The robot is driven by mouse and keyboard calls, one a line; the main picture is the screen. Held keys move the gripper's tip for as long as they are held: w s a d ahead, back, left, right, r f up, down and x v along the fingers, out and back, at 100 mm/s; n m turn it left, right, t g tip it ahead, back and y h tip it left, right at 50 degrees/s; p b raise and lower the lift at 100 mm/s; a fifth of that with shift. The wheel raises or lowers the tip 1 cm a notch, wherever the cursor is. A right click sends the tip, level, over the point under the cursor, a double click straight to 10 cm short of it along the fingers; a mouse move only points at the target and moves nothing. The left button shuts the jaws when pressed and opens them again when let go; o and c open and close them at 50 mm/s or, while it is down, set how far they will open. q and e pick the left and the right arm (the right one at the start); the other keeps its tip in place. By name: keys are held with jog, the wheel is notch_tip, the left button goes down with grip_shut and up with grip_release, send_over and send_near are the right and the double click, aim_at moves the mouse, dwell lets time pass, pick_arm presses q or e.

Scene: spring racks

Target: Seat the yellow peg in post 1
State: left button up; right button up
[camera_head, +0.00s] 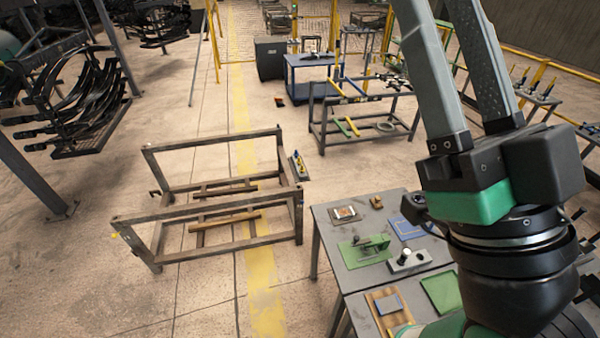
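A small yellow-brown piece (376,202) lies near the far edge of the grey table; I cannot tell if it is the yellow peg. A light grey block with a white-topped cylinder (406,256) stands on the table. I cannot tell which of these, if any, is post 1. My arm fills the right side and covers part of the table. A dark part (414,208) shows at its left, perhaps my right gripper; its fingers cannot be made out. My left gripper is out of view.
The grey table (334,246) also holds a blue-framed tray (408,226), a green tray (441,291) and a wooden tray (374,300). A brown metal frame (205,205) stands on the floor to the left. Racks of dark springs (80,95) are further left.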

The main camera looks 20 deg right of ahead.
jog(key=shift+o, duration=0.3)
jog(key=o, duration=0.7)
